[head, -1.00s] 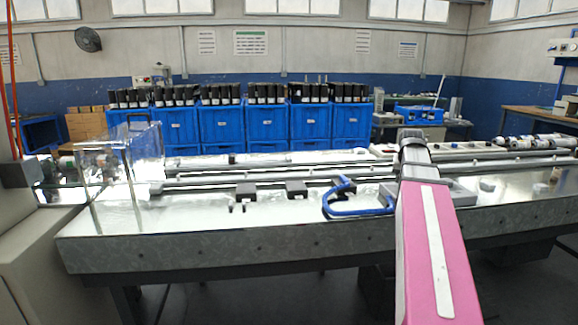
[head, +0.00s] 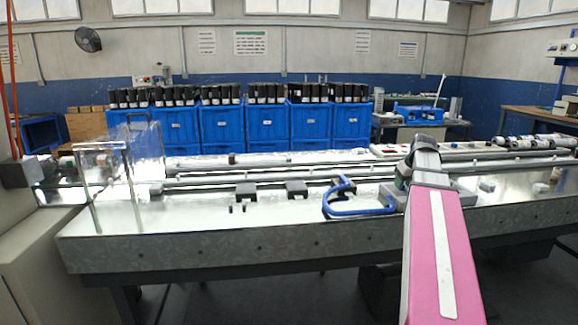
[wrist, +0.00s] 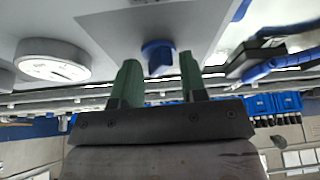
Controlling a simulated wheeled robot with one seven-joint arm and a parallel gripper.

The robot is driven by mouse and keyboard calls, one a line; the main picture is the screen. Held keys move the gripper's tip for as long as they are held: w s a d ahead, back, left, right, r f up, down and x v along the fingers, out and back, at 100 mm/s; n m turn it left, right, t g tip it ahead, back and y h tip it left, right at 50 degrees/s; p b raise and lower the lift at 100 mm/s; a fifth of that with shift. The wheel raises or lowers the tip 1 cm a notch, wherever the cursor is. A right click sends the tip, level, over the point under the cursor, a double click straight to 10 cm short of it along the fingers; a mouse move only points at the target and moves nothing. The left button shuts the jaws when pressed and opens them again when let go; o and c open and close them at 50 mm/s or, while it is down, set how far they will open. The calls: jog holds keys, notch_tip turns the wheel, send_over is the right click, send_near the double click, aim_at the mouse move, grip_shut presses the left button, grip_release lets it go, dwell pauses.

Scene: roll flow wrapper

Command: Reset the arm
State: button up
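My arm, with its pink link, reaches over the right part of the metal machine bed (head: 250,235) in the head view. The gripper's fingers are mostly hidden there behind my arm. In the wrist view my gripper (wrist: 158,80) shows two green fingers standing well apart. A small blue knob (wrist: 158,56) on a grey plate (wrist: 205,25) appears between and beyond them. I see nothing held between the fingers.
A blue tube handle (head: 360,211) stands on the bed just left of my arm. Rails and dark blocks (head: 297,188) run along the bed. A clear guard (head: 105,185) is at the left. Blue crates (head: 267,125) stand behind. A round white-topped part (wrist: 53,66) shows in the wrist view.

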jog(key=n+y, duration=0.1)
jog(key=n, duration=0.3)
jog(key=shift+w+d+n+g+y, duration=0.1)
jog(key=shift+n+g+y, duration=0.2)
jog(key=shift+y, duration=0.1)
jog(key=shift+r, duration=0.25)
jog(key=shift+v, duration=1.4)
